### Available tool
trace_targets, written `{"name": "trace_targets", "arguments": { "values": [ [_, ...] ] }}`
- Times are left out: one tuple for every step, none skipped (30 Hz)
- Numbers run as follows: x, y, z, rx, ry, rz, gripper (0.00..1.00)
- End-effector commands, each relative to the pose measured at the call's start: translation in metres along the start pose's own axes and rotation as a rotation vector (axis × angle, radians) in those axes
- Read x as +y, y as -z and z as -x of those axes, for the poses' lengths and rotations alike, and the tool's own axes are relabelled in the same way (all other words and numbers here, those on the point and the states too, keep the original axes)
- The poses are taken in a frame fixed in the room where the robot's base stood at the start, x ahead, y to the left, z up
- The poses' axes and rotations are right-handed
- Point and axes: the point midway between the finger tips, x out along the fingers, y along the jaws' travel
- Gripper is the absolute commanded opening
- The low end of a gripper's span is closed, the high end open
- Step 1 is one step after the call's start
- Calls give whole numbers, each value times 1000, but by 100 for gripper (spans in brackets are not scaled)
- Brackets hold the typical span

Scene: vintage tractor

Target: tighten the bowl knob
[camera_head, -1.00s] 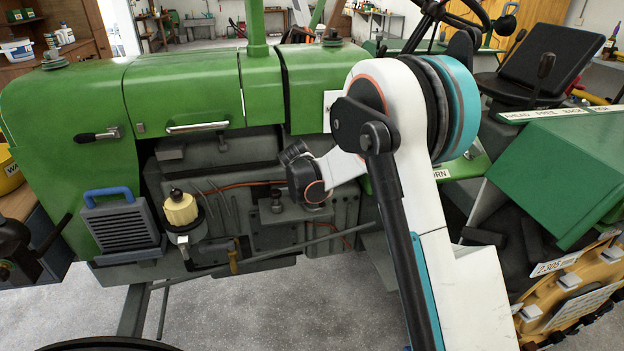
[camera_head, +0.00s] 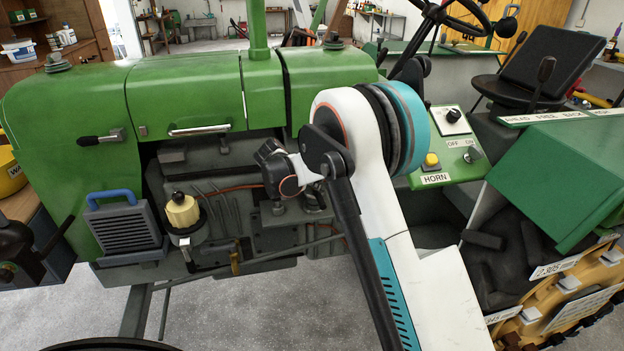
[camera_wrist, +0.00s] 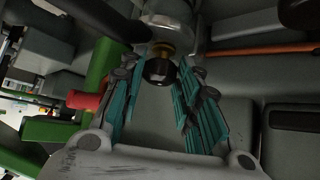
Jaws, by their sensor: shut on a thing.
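The bowl knob (camera_wrist: 159,72) is a dark, faceted knob in the wrist view. In the head view my arm reaches in to the tractor's engine side, and I cannot make out the knob or fingertips there.
The green tractor hood (camera_head: 190,90) is above the engine area. A yellow-topped filter (camera_head: 182,211) and a grey grille with a blue handle (camera_head: 122,226) stand left of my arm. A panel with a yellow horn button (camera_head: 430,161) is to the right. A red part (camera_wrist: 86,100) lies left of my fingers.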

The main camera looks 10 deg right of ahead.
Motion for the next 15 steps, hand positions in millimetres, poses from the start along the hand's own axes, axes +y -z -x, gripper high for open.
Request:
{"name": "trace_targets", "arguments": {
  "values": [
    [-1, 0, 0, 1, -8, -8, 7],
    [-1, 0, 0, 1, -11, -11, 7],
    [-1, 0, 0, 2, -13, -13, 7],
    [-1, 0, 0, 2, -13, -14, 7],
    [-1, 0, 0, 2, -13, -14, 7],
    [-1, 0, 0, 2, -13, -14, 7],
    [-1, 0, 0, 2, -13, -13, 7],
    [-1, 0, 0, 2, -12, -13, 7],
    [-1, 0, 0, 2, -12, -13, 7],
    [-1, 0, 0, 2, -12, -13, 7],
    [-1, 0, 0, 2, -12, -13, 35],
    [-1, 0, 0, 2, -12, -13, 39],
    [-1, 0, 0, 2, -12, -13, 39],
    [-1, 0, 0, 2, -12, -13, 39],
    [-1, 0, 0, 2, -12, -13, 39]
  ]
}}
